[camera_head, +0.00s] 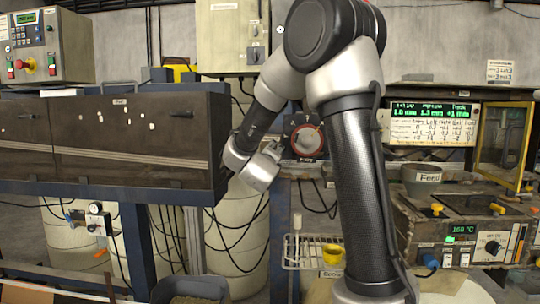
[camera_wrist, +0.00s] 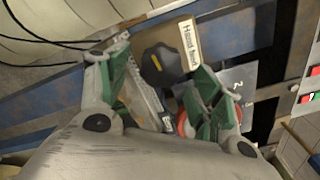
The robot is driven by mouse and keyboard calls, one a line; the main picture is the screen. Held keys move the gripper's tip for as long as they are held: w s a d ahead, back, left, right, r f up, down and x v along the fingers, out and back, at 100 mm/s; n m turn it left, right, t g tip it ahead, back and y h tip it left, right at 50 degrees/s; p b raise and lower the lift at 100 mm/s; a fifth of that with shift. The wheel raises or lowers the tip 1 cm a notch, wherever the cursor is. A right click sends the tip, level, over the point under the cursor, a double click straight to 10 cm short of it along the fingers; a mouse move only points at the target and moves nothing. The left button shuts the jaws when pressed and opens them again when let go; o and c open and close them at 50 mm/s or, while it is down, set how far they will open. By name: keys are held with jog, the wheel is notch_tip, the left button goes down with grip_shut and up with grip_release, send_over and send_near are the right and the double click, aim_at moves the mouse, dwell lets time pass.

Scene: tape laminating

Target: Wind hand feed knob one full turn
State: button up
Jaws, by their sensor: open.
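The hand feed knob (camera_wrist: 165,65) is black and lobed. It sits on a tan box with a label reading "Hand feed" (camera_wrist: 187,47) in the wrist view. My gripper (camera_wrist: 160,84) is open, with one green-padded finger to the left of the knob and the other below and to its right. The knob shows beyond the gap between the fingers, and I cannot tell whether either finger touches it. In the head view my wrist hangs at the right end of the long dark machine housing (camera_head: 100,145); the fingers and the knob are hidden there.
A red-ringed dial (camera_head: 307,138) stands behind my arm. A red round part (camera_wrist: 184,123) lies close to the right finger in the wrist view. A blue steel frame (camera_head: 135,245) carries the housing. An oven-like unit reading 160 °C (camera_head: 462,240) is at the right.

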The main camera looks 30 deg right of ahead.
jog(key=v, duration=0.8)
jog(key=shift+s, duration=0.25)
jog(key=shift+a, duration=0.2)
